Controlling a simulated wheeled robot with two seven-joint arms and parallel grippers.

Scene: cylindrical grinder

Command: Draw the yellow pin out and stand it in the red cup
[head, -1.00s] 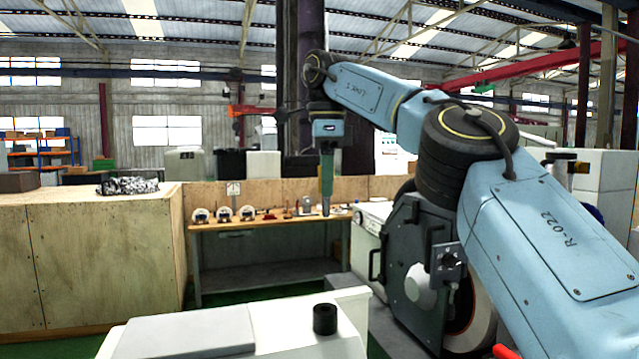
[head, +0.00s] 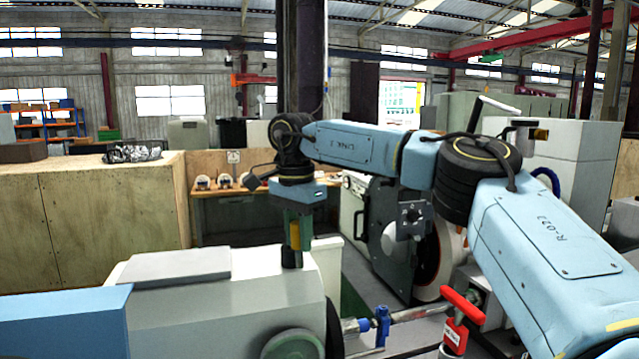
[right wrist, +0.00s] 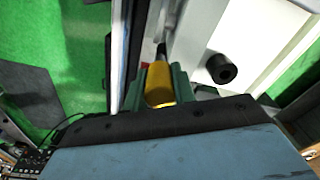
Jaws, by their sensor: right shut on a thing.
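The yellow pin (right wrist: 160,86) is gripped between the green fingers of my right gripper in the right wrist view, with a thin dark end reaching beyond it. In the head view the pin (head: 295,235) shows as a yellow strip between the fingers of my right gripper (head: 298,240). The gripper is low over the white machine housing, close to a short black hollow cylinder (head: 291,258). In the wrist view this cylinder (right wrist: 222,68) stands to the right of the pin, apart from it. I cannot make out the red cup for certain; a small red patch shows beside the fingers. My left gripper is not seen.
A white housing (head: 230,290) with a grey lid (head: 178,264) fills the front. A red T-handle (head: 461,306) and a blue valve (head: 382,325) stand right of it. A workbench (head: 225,197) is behind. Green floor shows left in the wrist view.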

